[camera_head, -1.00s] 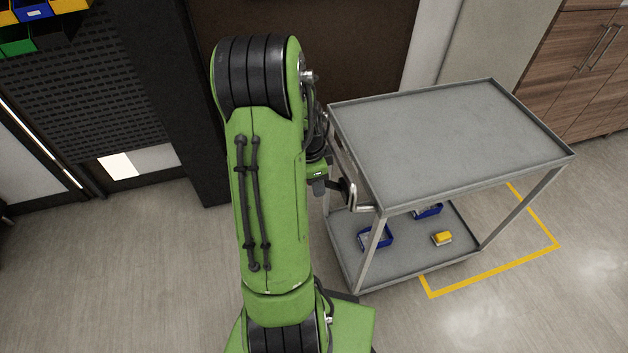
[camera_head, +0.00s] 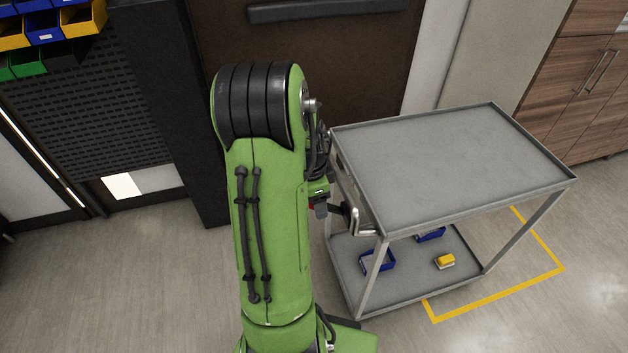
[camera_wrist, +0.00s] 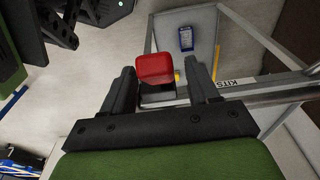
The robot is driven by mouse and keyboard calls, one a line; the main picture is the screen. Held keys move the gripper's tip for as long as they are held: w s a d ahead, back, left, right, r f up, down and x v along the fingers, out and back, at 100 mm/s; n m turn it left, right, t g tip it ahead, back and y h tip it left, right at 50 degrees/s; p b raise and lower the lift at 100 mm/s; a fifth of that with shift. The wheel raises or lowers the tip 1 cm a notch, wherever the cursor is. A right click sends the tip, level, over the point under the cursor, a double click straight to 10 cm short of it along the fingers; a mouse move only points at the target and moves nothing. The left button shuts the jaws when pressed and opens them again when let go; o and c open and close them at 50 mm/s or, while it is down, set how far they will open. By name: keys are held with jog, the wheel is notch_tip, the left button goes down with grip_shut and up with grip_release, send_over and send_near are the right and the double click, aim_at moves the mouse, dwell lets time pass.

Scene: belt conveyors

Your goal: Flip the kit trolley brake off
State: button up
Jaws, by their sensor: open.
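The kit trolley (camera_head: 450,150) is a grey two-shelf cart right of my arm in the head view. In the wrist view its frame carries a "KITS" label (camera_wrist: 243,82). A red block-shaped handle (camera_wrist: 155,69), apparently the brake lever's grip, shows on a dark mount between my fingers. My gripper (camera_wrist: 159,75) is open, with one finger on each side of the red handle. Clear contact does not show. In the head view my arm largely hides the gripper beside the trolley's left end.
Blue bins (camera_head: 377,262) and a yellow item (camera_head: 445,261) lie on the lower shelf. A bent metal handle (camera_head: 362,222) juts from the trolley's left end. Yellow floor tape (camera_head: 500,296) runs around it. Wooden cabinets (camera_head: 590,90) stand behind right. Floor at left is clear.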

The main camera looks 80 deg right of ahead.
notch_tip(320, 180, up, 14)
jog(key=w+p, duration=0.1)
jog(key=p, duration=0.1)
jog(key=shift+w+a+f, duration=0.15)
jog(key=shift+a+f, duration=0.05)
jog(key=shift+a, duration=0.25)
